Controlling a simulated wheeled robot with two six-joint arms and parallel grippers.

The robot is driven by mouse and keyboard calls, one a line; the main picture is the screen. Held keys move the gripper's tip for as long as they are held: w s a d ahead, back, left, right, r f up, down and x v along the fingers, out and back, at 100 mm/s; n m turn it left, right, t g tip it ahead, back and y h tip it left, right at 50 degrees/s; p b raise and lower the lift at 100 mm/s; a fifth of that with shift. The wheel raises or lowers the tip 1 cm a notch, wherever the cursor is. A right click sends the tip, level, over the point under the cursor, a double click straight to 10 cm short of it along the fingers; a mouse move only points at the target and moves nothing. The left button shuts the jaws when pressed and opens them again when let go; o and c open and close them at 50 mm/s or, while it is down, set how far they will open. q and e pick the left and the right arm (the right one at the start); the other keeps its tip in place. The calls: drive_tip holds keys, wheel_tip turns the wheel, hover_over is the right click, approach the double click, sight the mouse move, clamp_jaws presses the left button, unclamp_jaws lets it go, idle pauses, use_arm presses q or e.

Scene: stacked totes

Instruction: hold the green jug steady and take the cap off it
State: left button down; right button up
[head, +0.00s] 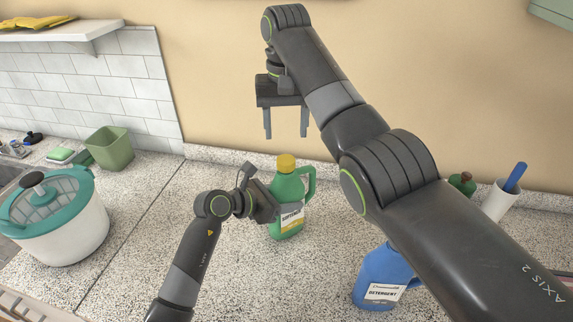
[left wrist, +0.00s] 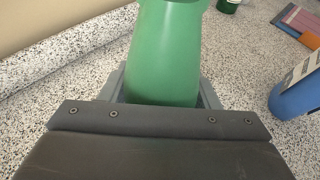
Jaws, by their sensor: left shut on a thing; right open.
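The green jug (head: 290,188) stands upright on the speckled counter in the head view, with a white and yellow label and a handle on its right side. Its yellow cap (head: 286,162) sits on top of the neck. My left gripper (head: 275,207) is shut on the jug's body from the left; the jug (left wrist: 168,50) also fills the middle of the left wrist view between the fingers. My right gripper (head: 286,122) is open and empty, fingers pointing down, above and behind the cap in the picture and apart from it.
A blue detergent bottle (head: 383,275) stands at the right front, partly behind my right arm. A white cup (head: 500,202) with a blue item and a small dark green bottle (head: 462,183) are at the right back. A teal-lidded white pot (head: 62,225) and a green bin (head: 110,149) are left.

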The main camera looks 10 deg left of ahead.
sight(286, 159)
drive_tip(key=m, duration=2.5)
drive_tip(key=shift+m, duration=0.4)
drive_tip(key=shift+f, duration=4)
